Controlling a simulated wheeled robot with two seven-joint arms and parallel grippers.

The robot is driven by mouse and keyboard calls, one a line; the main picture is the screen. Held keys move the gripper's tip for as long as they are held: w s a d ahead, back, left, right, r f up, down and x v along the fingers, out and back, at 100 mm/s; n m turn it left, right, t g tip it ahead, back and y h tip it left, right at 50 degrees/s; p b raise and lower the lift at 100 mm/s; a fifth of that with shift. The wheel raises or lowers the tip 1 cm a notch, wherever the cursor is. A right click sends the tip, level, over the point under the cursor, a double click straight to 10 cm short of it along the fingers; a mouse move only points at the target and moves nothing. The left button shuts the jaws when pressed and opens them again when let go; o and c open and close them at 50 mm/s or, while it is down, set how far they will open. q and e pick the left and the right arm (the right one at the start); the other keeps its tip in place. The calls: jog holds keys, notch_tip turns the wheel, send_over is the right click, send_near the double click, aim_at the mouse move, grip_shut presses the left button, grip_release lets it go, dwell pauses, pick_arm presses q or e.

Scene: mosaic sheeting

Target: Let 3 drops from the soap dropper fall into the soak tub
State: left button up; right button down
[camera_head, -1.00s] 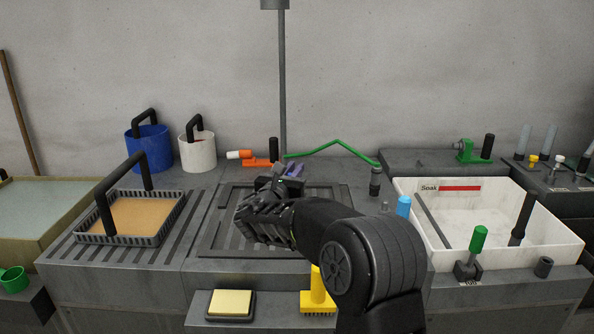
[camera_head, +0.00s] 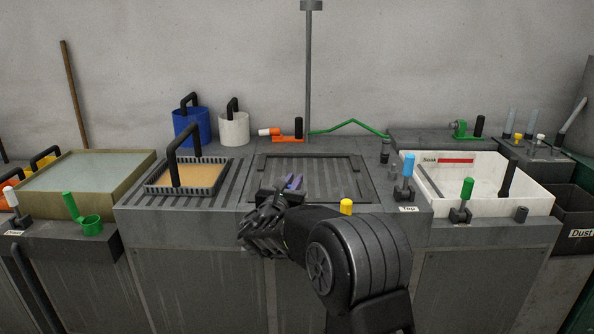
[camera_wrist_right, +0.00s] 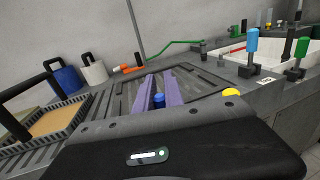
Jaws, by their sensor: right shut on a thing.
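The soak tub (camera_head: 535,200) is the white basin at the right in the head view, with a "Soak" label and a red bar inside its back wall. My right gripper (camera_head: 293,181) is left of the tub, in front of the ribbed drainboard. In the right wrist view its purple fingers (camera_wrist_right: 158,90) are shut on a small blue thing (camera_wrist_right: 158,99). Only a little of it shows, and I cannot tell for sure that it is the soap dropper. My left gripper is not in view.
A blue lever (camera_head: 408,168) labelled "Tap" and a green lever (camera_head: 467,187) stand near the tub's left and front edges. A black upright handle (camera_head: 508,177) rises in the tub. The sand tray (camera_head: 215,185) is at the left. The drainboard (camera_head: 330,170) is clear.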

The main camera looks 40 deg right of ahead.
jog(key=s+a+f+n+t+y, duration=0.1)
jog(key=a+f+n+t+y, duration=0.15)
jog(key=a+f, duration=0.6)
jog(key=s+a+f+n+t+y, duration=0.1)
jog(key=a+f+n+t+y, duration=0.15)
jog(key=a+f, duration=0.6)
jog(key=s+a+n+t+y, duration=0.1)
jog(key=a+n+y, duration=0.1)
jog(key=a+y, duration=0.2)
jog(key=s+a+f+n+t+y, duration=0.1)
jog(key=s+a+n+y, duration=0.1)
jog(key=a+y, duration=0.3)
jog(key=a+n, duration=0.1)
jog(key=a, duration=0.3)
jog(key=shift+f, duration=0.15)
jog(key=shift+s+d, duration=0.1)
